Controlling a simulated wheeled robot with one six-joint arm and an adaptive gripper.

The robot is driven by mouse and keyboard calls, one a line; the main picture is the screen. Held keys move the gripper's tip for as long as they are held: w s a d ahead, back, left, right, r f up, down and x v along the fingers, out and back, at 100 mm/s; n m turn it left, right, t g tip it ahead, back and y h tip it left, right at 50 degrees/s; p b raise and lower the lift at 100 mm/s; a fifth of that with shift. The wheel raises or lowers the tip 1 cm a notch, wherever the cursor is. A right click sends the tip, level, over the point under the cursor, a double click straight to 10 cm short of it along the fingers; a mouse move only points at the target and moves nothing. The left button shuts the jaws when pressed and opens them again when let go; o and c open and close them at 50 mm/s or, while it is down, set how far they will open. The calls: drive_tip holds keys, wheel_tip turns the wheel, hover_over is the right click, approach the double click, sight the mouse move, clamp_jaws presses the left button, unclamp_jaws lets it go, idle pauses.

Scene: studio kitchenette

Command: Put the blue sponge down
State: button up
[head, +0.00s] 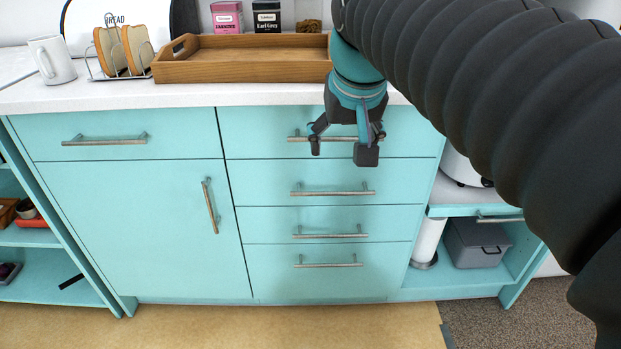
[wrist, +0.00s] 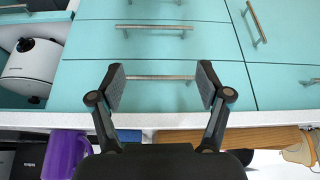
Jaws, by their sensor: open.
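My gripper (head: 341,151) is open, with nothing between its fingers, in front of the top drawer of the turquoise cabinet. The wrist view also shows its two fingers (wrist: 161,86) wide apart, with a drawer front and handle behind the gap. I do not see a blue sponge in either view. The white countertop (head: 110,97) runs behind and above my gripper in the head view.
A wooden tray (head: 240,71) sits on the counter, with a toast rack (head: 121,75) and a white mug (head: 52,60) to its left. A purple container (wrist: 64,153) shows in the wrist view. A grey bin (head: 475,243) stands on the lower right shelf.

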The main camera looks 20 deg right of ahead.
drive_tip(key=s+a+f+n, duration=0.1)
drive_tip(key=s+a+f, duration=0.1)
drive_tip(key=s+f, duration=0.3)
drive_tip(key=s+a+f+n+y, duration=0.1)
drive_tip(key=s+f, duration=0.4)
drive_tip(key=f, duration=0.6)
drive_tip(key=shift+s+a+t, duration=0.2)
drive_tip(key=shift+a+t, duration=0.1)
drive_tip(key=shift+a, duration=0.05)
drive_tip(key=shift+o, duration=0.3)
drive_tip(key=w+d+r+m+g+h, duration=0.1)
drive_tip(key=w+d+r+m, duration=0.1)
drive_tip(key=w+d+r, duration=0.55)
drive_tip(key=w+d+r+m+h, duration=0.1)
drive_tip(key=w+d+r+m, duration=0.15)
drive_tip(key=w+r, duration=0.9)
drive_tip(key=w+d+r+m+g+h, duration=0.1)
drive_tip(key=w+d+r+m, duration=0.3)
drive_tip(key=r, duration=1.1)
drive_tip(key=shift+n, duration=0.65)
drive_tip(key=x, duration=0.4)
drive_tip(key=w+x, duration=0.1)
drive_tip(key=x, duration=0.3)
drive_tip(key=shift+a+r, duration=0.15)
drive_tip(key=shift+a+b+x, duration=0.2)
drive_tip(key=shift+b+x, duration=0.4)
drive_tip(key=shift+x, duration=2.15)
drive_tip(key=shift+f, duration=0.3)
drive_tip(key=shift+c, duration=0.2)
